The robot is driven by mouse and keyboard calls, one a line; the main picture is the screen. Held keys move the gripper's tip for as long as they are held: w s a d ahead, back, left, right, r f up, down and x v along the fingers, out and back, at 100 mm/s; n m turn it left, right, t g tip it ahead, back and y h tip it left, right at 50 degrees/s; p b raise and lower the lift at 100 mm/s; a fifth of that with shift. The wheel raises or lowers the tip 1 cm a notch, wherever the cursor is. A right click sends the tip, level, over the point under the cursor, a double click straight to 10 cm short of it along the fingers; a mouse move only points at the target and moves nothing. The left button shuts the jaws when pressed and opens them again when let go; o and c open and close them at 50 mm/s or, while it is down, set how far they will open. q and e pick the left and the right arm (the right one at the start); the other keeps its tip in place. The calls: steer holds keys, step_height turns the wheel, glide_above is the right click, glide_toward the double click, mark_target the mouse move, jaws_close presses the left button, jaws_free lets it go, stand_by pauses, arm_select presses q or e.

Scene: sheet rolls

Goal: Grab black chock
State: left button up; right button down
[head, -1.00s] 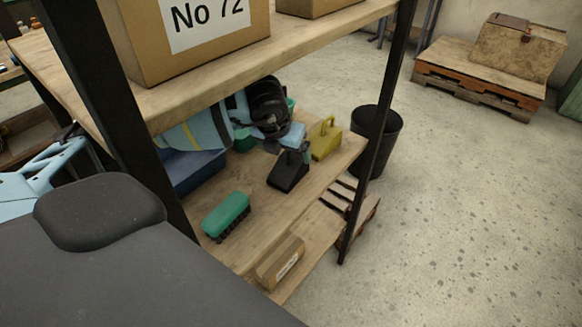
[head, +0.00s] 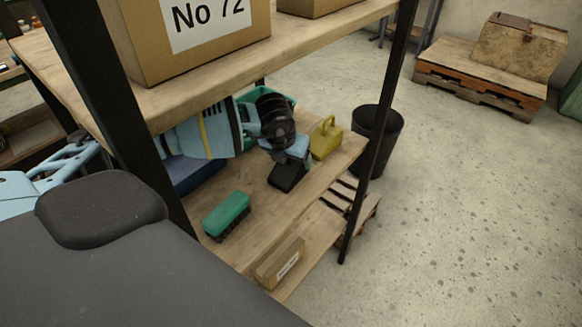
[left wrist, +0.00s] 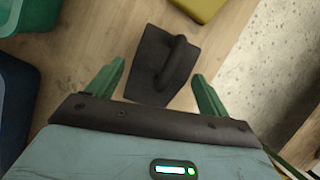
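The black chock (head: 287,175) lies on the middle wooden shelf, partly covered by my left gripper in the head view. In the left wrist view the black chock (left wrist: 163,65), with its raised handle, lies just ahead of and between the two green fingers. My left gripper (left wrist: 158,88) is open and empty, above the shelf. In the head view my left gripper (head: 296,160) reaches in under the upper shelf from the left, above the chock. My right gripper is not in view.
A yellow chock (head: 325,140) sits just behind the black one. A green brush (head: 227,214) and a small cardboard box (head: 280,263) lie nearer. Blue and green bins stand left of and behind my left arm. The upper shelf (head: 225,75) hangs overhead; a black post (head: 378,140) stands at right.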

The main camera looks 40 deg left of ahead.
mark_target(289, 166)
arm_select(q)
steer(key=c, duration=0.9)
steer(key=shift+r, duration=0.1)
steer(key=shift+c, duration=0.2)
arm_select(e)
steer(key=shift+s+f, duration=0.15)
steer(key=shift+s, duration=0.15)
arm_select(q)
steer(key=shift+r, duration=0.45)
steer(key=v, duration=0.2)
steer(key=shift+r, duration=0.4)
steer(key=s+d, duration=0.2)
steer(key=s, duration=0.5)
steer(key=s+d+r+b, duration=0.1)
steer(key=s+d, duration=0.2)
steer(key=s, duration=0.4)
steer(key=shift+s+r, duration=0.2)
steer(key=shift+s, duration=0.05)
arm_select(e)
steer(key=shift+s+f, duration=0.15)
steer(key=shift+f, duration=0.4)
